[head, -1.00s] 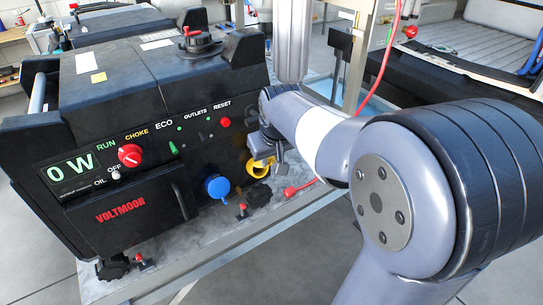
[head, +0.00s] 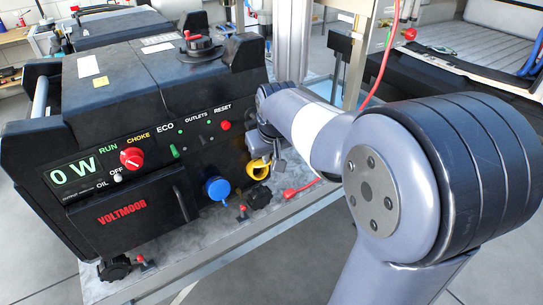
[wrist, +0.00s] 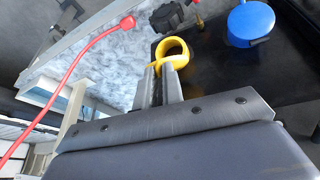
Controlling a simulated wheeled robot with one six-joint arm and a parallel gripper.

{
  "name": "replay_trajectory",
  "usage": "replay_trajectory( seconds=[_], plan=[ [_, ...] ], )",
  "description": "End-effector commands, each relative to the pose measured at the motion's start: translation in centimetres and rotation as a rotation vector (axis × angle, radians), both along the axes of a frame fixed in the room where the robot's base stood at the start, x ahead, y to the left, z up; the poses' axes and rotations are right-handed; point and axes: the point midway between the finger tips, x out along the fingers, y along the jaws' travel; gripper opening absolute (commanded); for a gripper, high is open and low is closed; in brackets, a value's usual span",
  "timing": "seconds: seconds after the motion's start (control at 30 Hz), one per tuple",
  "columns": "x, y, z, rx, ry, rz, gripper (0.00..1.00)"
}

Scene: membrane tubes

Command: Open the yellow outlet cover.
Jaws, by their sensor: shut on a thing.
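The yellow outlet cover (head: 257,171) is on the front face of the black generator, at its lower right. It also shows in the wrist view (wrist: 173,47), as a yellow ring with its edge between my fingertips. My gripper (wrist: 160,70) is shut on the edge of the cover. In the head view my gripper (head: 262,155) is at the cover's upper edge and hides part of it. How far the cover stands open is hard to tell. A blue outlet cover (head: 216,188) sits to its left, and it also shows in the wrist view (wrist: 250,22).
The black generator (head: 120,130) stands on a grey bench (head: 200,240). A black round fitting (head: 258,196) is just below the yellow cover. A red cable (wrist: 75,60) with a plug lies on the bench close by. A metal post (head: 345,65) rises behind my arm.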

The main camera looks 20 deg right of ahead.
Motion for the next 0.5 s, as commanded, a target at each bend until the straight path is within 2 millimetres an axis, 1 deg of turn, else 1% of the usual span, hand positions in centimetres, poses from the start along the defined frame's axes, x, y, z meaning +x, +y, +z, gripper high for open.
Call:
replay_trajectory(
  seconds=[0.03,0.27,0.3,0.5],
  plan=[
    [0.69,0.15,0.92,0.001,-0.019,0.002,0.0],
    [0.8,0.17,0.81,0.002,-0.023,0.001,0.0],
    [0.79,0.17,0.82,0.002,-0.023,0.001,0.09],
    [0.67,0.17,0.68,0.001,-0.017,0.001,0.26]
  ],
)
